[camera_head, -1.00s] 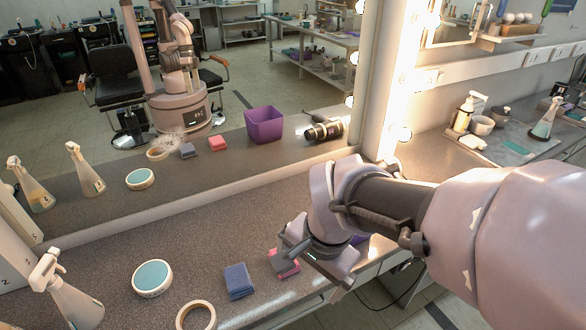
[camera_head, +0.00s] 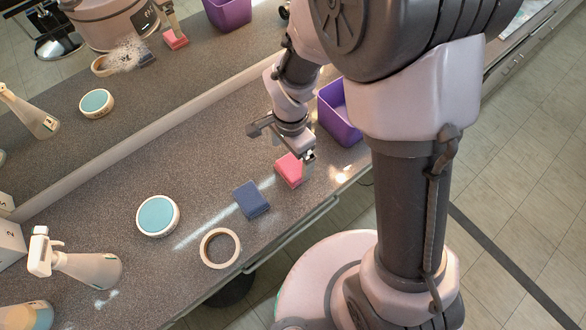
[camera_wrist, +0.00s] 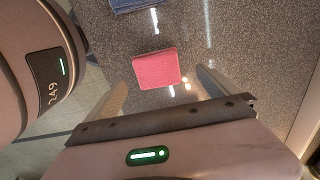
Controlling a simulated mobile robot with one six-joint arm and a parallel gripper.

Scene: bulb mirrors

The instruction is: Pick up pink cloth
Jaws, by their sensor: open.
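The pink cloth (camera_head: 289,171) is a small folded square lying on the speckled counter, between the blue cloth and the purple bin. My gripper (camera_head: 282,144) is just behind it in the head view, and one finger overlaps the cloth's right edge. In the wrist view the pink cloth (camera_wrist: 156,69) lies between the two spread fingers of my gripper (camera_wrist: 160,88), with a gap on each side. The gripper is open and empty. The height of the fingers above the counter is hard to tell.
A blue folded cloth (camera_head: 251,199) lies to the left. A cream ring (camera_head: 220,248), a teal-topped round tin (camera_head: 158,216) and a spray bottle (camera_head: 80,265) are farther left. A purple bin (camera_head: 340,112) stands to the right. The mirror (camera_head: 125,100) runs behind; the counter's front edge is close.

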